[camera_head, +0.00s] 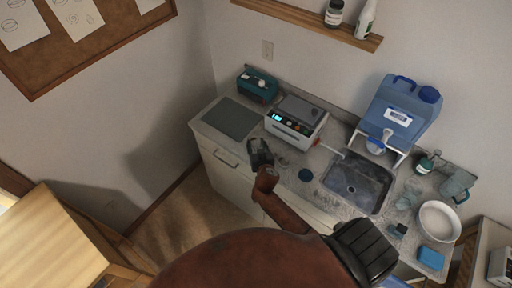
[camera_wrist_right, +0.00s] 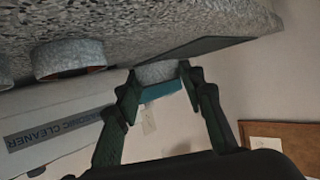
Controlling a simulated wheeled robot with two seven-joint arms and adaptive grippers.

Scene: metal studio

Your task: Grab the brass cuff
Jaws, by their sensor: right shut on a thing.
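My right gripper (camera_head: 260,152) is low over the counter, in front of the white cleaner, in the head view. In the right wrist view its two dark fingers (camera_wrist_right: 158,76) are closed on the sides of a small grey, speckled, curved piece (camera_wrist_right: 157,72), which I take for the brass cuff; its colour reads grey, not brass. The cuff is right by the counter top; I cannot tell whether it touches. In the head view the gripper hides it. A similar grey ring with a reddish inside (camera_wrist_right: 75,59) lies to the left in the wrist view. My left gripper is not in view.
The counter holds the white cleaner (camera_head: 296,122), a dark mat (camera_head: 232,119), a teal box (camera_head: 257,88), a dark blue disc (camera_head: 305,175), a sink (camera_head: 357,184), a blue water canister (camera_head: 402,112) and a white bowl (camera_head: 438,222). A shelf (camera_head: 310,25) hangs above.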

